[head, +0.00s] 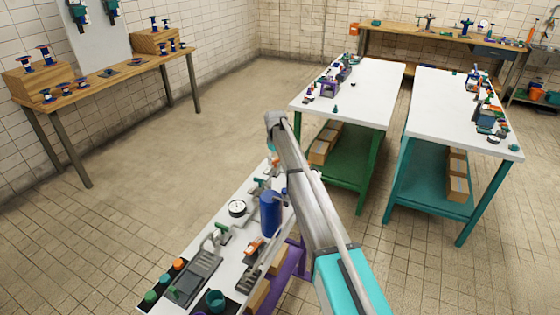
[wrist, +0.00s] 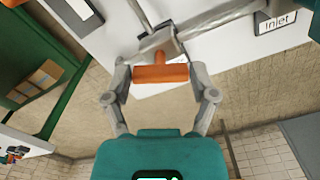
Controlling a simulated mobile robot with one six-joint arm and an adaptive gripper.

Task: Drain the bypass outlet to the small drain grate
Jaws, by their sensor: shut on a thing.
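In the wrist view an orange bar handle (wrist: 160,74) sits on a grey metal valve body (wrist: 158,45) with pipes running off it. My gripper (wrist: 162,78) has one finger at each end of this handle and is shut on it. In the head view my gripper is mostly hidden behind my arm, at the far end of the near white bench (head: 228,262). A grey slotted piece (head: 196,277) lies on that bench, and a smaller dark slotted piece (head: 248,278) lies right of it. I cannot tell which is the small drain grate, nor identify the bypass outlet.
A blue cylinder (head: 270,214) and a round gauge (head: 237,208) stand on the near bench. An "Inlet" label (wrist: 277,21) shows near the handle. Two white-topped tables (head: 352,90) (head: 458,115) stand behind at right, a wooden table (head: 115,75) at left. Floor between is clear.

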